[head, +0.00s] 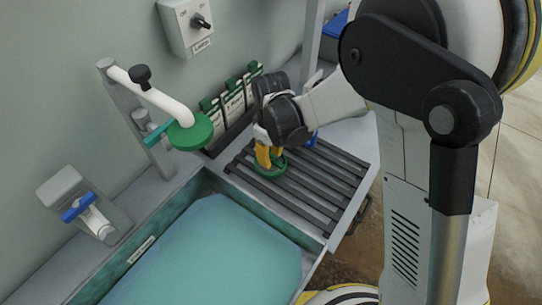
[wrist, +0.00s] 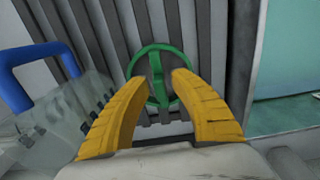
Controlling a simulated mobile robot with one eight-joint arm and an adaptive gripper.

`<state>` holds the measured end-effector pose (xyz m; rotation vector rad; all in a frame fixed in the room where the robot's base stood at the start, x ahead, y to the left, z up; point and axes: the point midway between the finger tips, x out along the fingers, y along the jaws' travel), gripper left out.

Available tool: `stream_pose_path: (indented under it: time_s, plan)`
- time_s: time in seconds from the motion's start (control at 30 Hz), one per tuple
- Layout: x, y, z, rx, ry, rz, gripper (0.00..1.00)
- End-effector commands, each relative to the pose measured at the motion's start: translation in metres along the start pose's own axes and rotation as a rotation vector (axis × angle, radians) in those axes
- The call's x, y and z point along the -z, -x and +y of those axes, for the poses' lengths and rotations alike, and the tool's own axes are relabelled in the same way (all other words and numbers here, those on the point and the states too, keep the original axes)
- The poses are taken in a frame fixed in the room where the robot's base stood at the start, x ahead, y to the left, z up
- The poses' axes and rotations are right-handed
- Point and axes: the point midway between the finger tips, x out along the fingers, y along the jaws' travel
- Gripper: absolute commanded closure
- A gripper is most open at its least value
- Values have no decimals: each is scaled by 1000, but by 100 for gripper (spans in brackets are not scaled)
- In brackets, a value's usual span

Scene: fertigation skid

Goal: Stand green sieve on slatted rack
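The green sieve (head: 272,172) lies on the slatted rack (head: 318,182), near its left part in the head view. In the wrist view the sieve (wrist: 158,70) shows as a green ring with a raised bar across its middle, over the grey slats (wrist: 215,50). My gripper (head: 267,158) points down at the sieve. Its two yellow fingers (wrist: 160,82) are spread on either side of the bar, with a visible gap between them. The fingers hide the lower sides of the ring. I cannot tell whether either finger touches the sieve.
A clear jug with a blue handle (wrist: 30,62) stands close to my left finger in the wrist view. A teal-filled basin (head: 205,255) adjoins the rack. A white pipe with a green disc end (head: 190,132) overhangs the basin. Green-and-white packets (head: 232,98) line the wall.

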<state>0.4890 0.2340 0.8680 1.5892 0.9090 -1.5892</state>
Motion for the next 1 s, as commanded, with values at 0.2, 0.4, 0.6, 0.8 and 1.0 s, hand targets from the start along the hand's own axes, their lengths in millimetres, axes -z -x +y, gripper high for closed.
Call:
stream_pose_path:
  time_s: [0.2,0.4,0.6,0.8,1.0]
  plan:
    - [0,1,0,0,0,0,72]
    - [0,23,0,0,0,0,72]
    - [0,71,0,0,0,0,72]
    - [0,108,0,0,0,0,72]
    - [0,123,0,0,0,0,72]
